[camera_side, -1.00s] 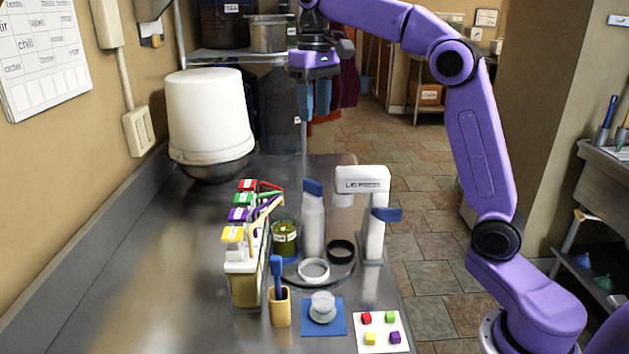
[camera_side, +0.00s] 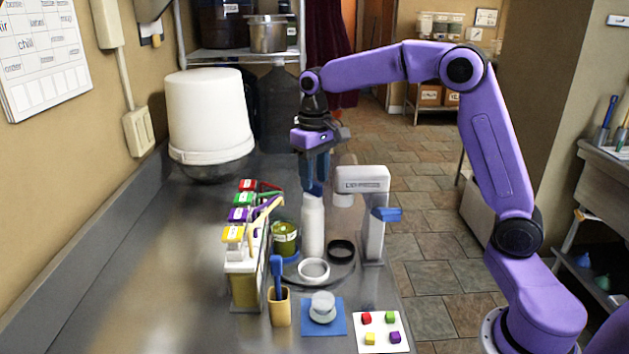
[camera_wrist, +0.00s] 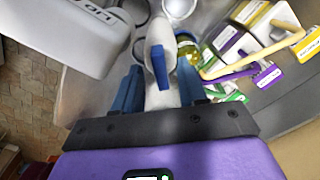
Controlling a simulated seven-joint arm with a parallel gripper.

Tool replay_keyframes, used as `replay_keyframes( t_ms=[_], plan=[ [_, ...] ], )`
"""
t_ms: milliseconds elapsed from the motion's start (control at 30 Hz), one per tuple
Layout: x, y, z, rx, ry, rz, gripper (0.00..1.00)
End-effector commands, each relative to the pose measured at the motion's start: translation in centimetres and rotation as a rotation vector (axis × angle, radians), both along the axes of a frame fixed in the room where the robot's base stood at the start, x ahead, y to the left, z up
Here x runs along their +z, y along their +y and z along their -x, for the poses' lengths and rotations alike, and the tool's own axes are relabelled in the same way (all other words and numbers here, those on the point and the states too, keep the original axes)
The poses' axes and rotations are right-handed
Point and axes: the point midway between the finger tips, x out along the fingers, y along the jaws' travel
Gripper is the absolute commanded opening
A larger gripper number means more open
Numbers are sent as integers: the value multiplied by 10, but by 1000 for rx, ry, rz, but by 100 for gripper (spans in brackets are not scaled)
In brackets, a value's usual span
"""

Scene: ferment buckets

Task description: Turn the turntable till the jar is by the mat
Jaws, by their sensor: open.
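The dark round turntable (camera_side: 341,275) stands on the steel counter. A green jar (camera_side: 285,236) with a pale label is at its left edge; it also shows in the wrist view (camera_wrist: 189,52). A white upright post (camera_side: 313,228) with a blue top piece (camera_wrist: 158,66) rises beside the jar. My gripper (camera_side: 316,188) points down at the top of this post. In the wrist view my gripper (camera_wrist: 158,88) is open, with one blue finger on each side of the blue piece; contact cannot be told. The blue mat (camera_side: 337,328) lies in front of the turntable with a whitish lidded object on it.
A white ring (camera_side: 314,270) and a black ring (camera_side: 341,251) are on the turntable. A white dispenser (camera_side: 374,230) stands close on the right, a rack of coloured-lid containers (camera_side: 243,270) on the left. A brush holder (camera_side: 279,308) and a white card with coloured cubes (camera_side: 381,329) are in front.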

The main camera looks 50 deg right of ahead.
Motion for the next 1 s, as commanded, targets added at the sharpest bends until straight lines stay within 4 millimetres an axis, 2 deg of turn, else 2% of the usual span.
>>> replay_keyframes(
  t_ms=[200,500,533,633,667,1000],
  plan=[
    [-17,0,0,-1,1,0,42],
    [-20,0,0,-1,0,0,42],
    [-20,0,0,-1,0,0,38],
    [-19,0,0,-1,0,0,6],
    [-19,0,0,-1,0,0,0],
    [-19,0,0,10,0,0,0]
  ],
)
